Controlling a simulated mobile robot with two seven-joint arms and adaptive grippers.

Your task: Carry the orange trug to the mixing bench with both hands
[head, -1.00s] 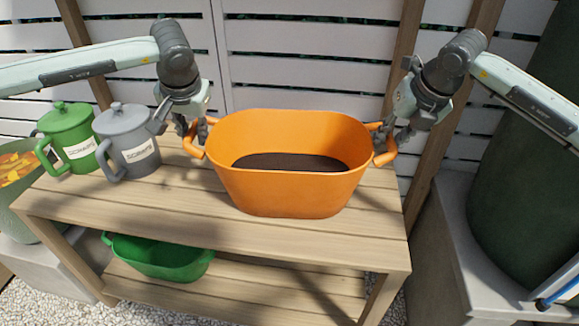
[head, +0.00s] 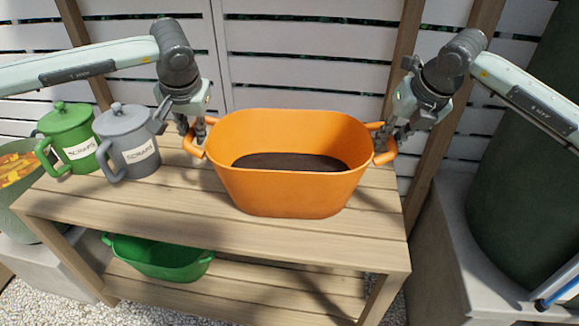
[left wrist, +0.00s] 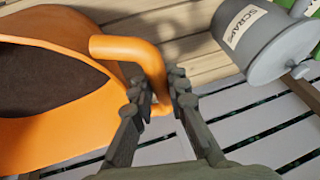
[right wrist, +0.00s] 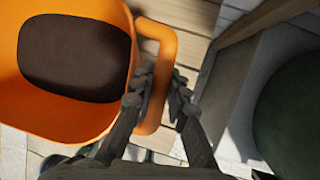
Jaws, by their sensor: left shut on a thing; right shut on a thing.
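The orange trug (head: 285,190) stands upright on the top of a wooden slatted bench, with dark soil-like material (head: 290,161) inside. My left gripper (head: 194,137) is shut on the trug's left handle; the left wrist view shows its fingers (left wrist: 160,95) on either side of the orange handle (left wrist: 130,50). My right gripper (head: 388,137) is shut on the right handle; the right wrist view shows its fingers (right wrist: 158,92) around the orange handle (right wrist: 165,50). The trug's base appears to rest on the slats. No bench is labelled as the mixing bench.
A grey lidded pitcher (head: 128,140) marked "SCRAPS" and a green one (head: 68,137) stand left of the trug. A green tub (head: 160,258) sits on the lower shelf. A large dark green barrel (head: 530,180) stands at the right. The bench top (head: 130,215) in front is clear.

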